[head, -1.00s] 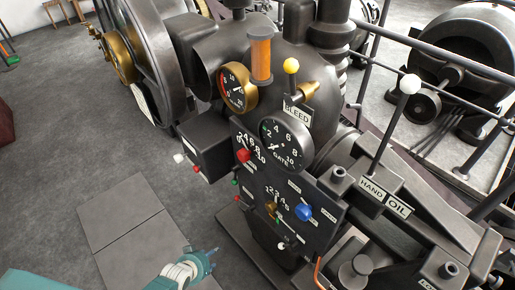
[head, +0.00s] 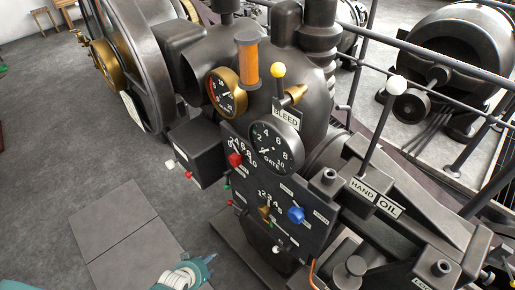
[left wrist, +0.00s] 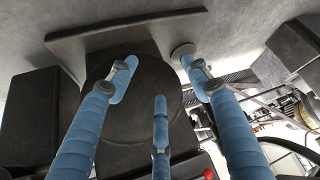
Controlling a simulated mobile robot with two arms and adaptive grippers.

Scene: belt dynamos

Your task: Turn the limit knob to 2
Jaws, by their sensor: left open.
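The dark control panel (head: 245,190) stands at the middle of the head view. It bears a red knob (head: 235,159) by a scale up to 10, a small brass knob (head: 265,213) below a scale of 1 to 5, and a blue knob (head: 296,214). The small labels are too blurred to tell which is the limit knob. My left gripper (head: 209,260) is low and left of the panel, apart from it. In the left wrist view its blue fingers (left wrist: 160,80) are spread and empty, facing dark machine parts. My right gripper is not in view.
A gate gauge (head: 273,145), a brass gauge (head: 227,93) and a yellow-tipped bleed lever (head: 278,70) sit above the panel. A white-tipped hand oil lever (head: 396,85) and railings (head: 440,62) are at right.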

